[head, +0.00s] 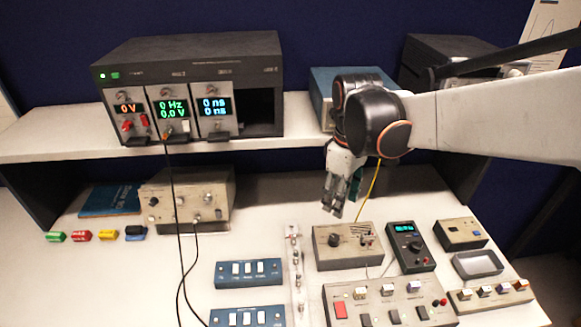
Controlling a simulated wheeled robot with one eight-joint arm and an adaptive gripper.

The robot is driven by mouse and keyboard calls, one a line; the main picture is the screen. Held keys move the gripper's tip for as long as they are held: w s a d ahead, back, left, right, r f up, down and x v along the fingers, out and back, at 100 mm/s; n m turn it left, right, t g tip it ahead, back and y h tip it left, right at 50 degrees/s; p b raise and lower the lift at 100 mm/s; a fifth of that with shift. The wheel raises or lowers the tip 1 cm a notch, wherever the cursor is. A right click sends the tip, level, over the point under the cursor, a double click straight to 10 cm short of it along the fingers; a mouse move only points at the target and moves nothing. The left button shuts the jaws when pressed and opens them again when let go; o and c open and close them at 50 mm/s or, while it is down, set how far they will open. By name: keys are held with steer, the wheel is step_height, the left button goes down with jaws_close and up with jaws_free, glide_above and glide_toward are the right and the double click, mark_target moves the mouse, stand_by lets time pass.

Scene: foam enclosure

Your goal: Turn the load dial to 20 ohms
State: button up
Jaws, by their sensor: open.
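A beige box (320,256) with a black round dial (334,240) on its top left stands on the bench right of centre. It looks like the load box, but its markings are too small to read, so I cannot tell the dial's setting. Small terminals sit on the right of its top, and a yellow wire rises from there. My gripper (333,207) points down above and behind the box, apart from the dial. It is open, and nothing shows between its fingers.
A dark green meter (408,247) stands right of the box. A panel with switches (385,304) lies in front, and blue switch boxes (249,273) lie left. The shelf (60,140) with the instrument rack (185,60) is behind. Black cables hang from the rack.

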mark_target(334, 237)
step_height(334, 237, down, 14)
steer(key=b, duration=0.4)
steer(key=shift+r+b, duration=0.25)
steer(key=shift+b, duration=0.15)
jaws_close()
